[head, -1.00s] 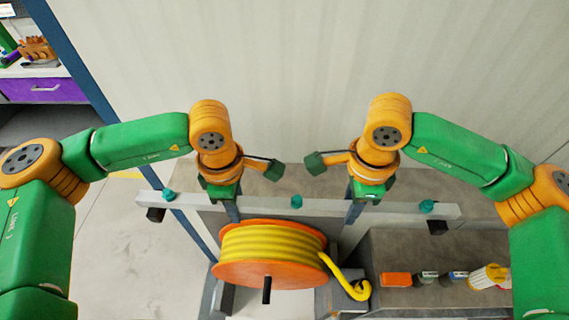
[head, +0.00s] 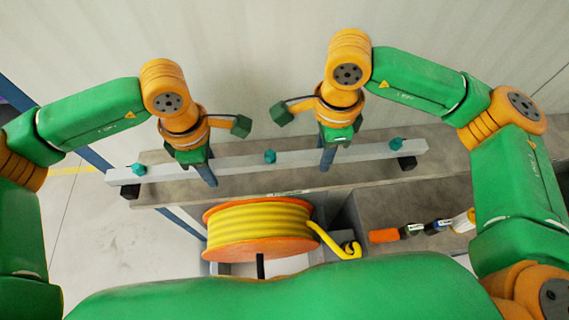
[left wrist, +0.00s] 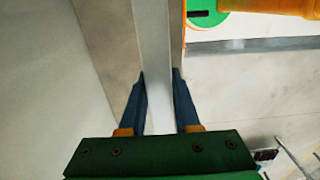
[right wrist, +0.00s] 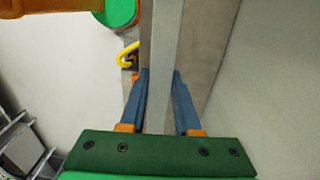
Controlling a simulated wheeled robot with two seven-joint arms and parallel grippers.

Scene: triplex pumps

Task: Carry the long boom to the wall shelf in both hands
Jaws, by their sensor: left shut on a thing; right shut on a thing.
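The long boom (head: 236,163) is a pale grey bar with teal knobs on top and black blocks at its ends. It lies nearly level across the head view, its right end a little higher in the picture. My left gripper (head: 206,172) is shut on it left of the middle knob, and my right gripper (head: 327,157) is shut on it right of that knob. Both wrist views show the boom between blue fingers, on the left (left wrist: 160,95) and on the right (right wrist: 160,95). The grey-brown wall shelf (head: 440,157) appears beneath the boom; I cannot tell whether they touch.
An orange reel of yellow hose (head: 258,230) stands in front of the shelf, its loose end (head: 345,247) to the right. An orange item (head: 384,236) and several small containers lie right of it. The pale wall (head: 250,60) is close behind the shelf.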

